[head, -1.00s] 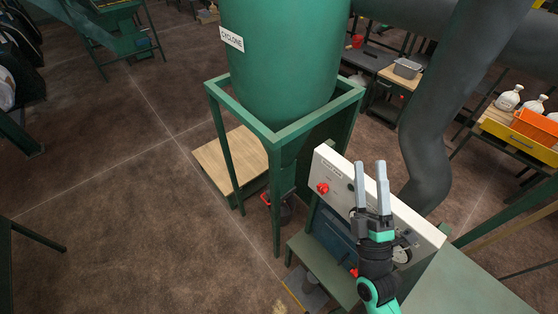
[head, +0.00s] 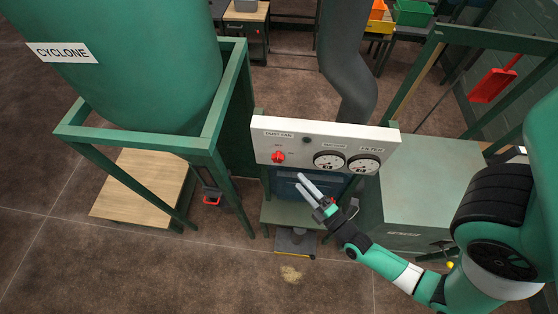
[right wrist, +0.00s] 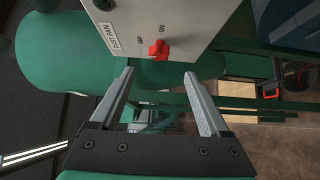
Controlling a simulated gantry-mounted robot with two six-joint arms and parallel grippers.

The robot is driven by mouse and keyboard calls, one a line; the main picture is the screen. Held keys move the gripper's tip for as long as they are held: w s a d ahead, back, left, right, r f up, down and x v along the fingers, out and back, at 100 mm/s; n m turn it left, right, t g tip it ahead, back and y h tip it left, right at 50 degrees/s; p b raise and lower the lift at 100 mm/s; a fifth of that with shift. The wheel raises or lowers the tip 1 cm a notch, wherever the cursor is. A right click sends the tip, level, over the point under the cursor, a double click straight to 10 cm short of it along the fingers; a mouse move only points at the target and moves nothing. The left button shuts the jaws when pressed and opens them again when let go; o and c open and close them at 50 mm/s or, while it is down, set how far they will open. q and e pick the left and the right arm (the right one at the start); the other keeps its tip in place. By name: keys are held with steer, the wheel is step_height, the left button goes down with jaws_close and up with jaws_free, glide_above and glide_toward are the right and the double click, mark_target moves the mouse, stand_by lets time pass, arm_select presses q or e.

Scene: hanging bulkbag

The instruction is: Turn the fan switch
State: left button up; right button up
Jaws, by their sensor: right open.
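The red fan switch (head: 278,156) sits at the left of the white control panel (head: 300,137), under a label reading DUST FAN. Two round gauges (head: 329,161) are to its right. My right gripper (head: 299,182) is open and empty, just below and to the right of the switch, not touching it. In the right wrist view the switch (right wrist: 158,49) stands ahead of the two open fingers (right wrist: 158,80), roughly centred between them and beyond their tips. Its OFF and ON marks show beside it. My left gripper does not show.
The green cyclone (head: 135,70) on its green frame (head: 190,143) stands left of the panel. A wooden platform (head: 137,185) lies under it. A grey duct (head: 345,75) rises behind the panel. A green box (head: 428,180) stands to the right. Open floor lies in front.

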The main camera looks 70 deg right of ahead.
mark_target(280, 161)
steer(key=x, duration=1.1)
steer(key=shift+w, duration=0.15)
steer(key=shift+a, duration=0.1)
jaws_close()
